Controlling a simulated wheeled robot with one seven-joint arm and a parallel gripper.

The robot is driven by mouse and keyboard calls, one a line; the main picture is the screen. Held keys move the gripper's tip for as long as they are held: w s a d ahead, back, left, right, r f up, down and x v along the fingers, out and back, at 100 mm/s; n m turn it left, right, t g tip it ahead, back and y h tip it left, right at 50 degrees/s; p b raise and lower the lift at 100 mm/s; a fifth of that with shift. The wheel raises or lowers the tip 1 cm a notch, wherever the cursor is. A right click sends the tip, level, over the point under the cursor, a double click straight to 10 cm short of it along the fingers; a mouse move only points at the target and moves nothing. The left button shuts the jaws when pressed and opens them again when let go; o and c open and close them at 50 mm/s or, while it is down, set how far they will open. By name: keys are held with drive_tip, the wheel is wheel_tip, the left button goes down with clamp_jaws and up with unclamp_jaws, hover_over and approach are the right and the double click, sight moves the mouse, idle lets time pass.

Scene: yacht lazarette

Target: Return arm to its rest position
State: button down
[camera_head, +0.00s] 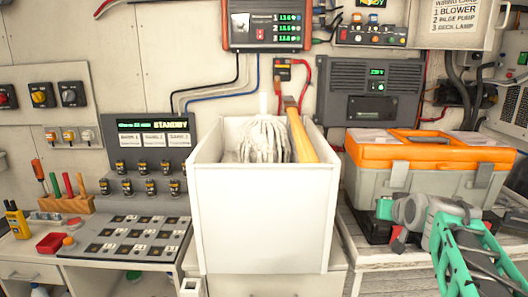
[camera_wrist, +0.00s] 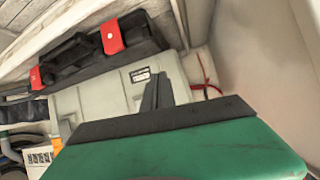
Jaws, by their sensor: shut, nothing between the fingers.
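My arm enters the head view at the lower right, with a green lattice link and grey joints. My gripper (camera_head: 385,209) is at its left end, in front of the lower left part of the orange-lidded grey toolbox (camera_head: 424,153). The gripper is shut and holds nothing. In the wrist view a large green part of mine with a dark front edge fills the bottom, and the fingertips are not clearly seen. Beyond it the wrist view shows a grey box wall with a label (camera_wrist: 138,88) and a black case with red latches (camera_wrist: 85,52).
A white open bin (camera_head: 262,215) holding a mop head (camera_head: 264,140) and a yellow-handled tool (camera_head: 301,137) stands left of the arm. A switch console (camera_head: 135,235) and screwdriver rack (camera_head: 66,203) are at left. Panels and cables cover the back wall.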

drive_tip(key=s+a+f+g+y+p, duration=0.1)
drive_tip(key=s+a+f+g, duration=0.25)
drive_tip(key=s+f, duration=0.6)
drive_tip(key=s+a+f+g, duration=0.3)
drive_tip(key=s+f+g, duration=0.3)
drive_tip(key=s, duration=0.6)
drive_tip(key=s+a+f+p, duration=0.1)
drive_tip(key=s+a+f, duration=0.1)
drive_tip(key=s+a, duration=0.45)
drive_tip(key=a+r+n+t+p, duration=0.1)
drive_tip(key=a+r+n, duration=0.1)
drive_tip(key=a+r, duration=0.2)
drive_tip(key=shift+a+r+n+y, duration=0.15)
drive_tip(key=shift+a+n+y, duration=0.2)
drive_tip(key=shift+a, duration=0.4)
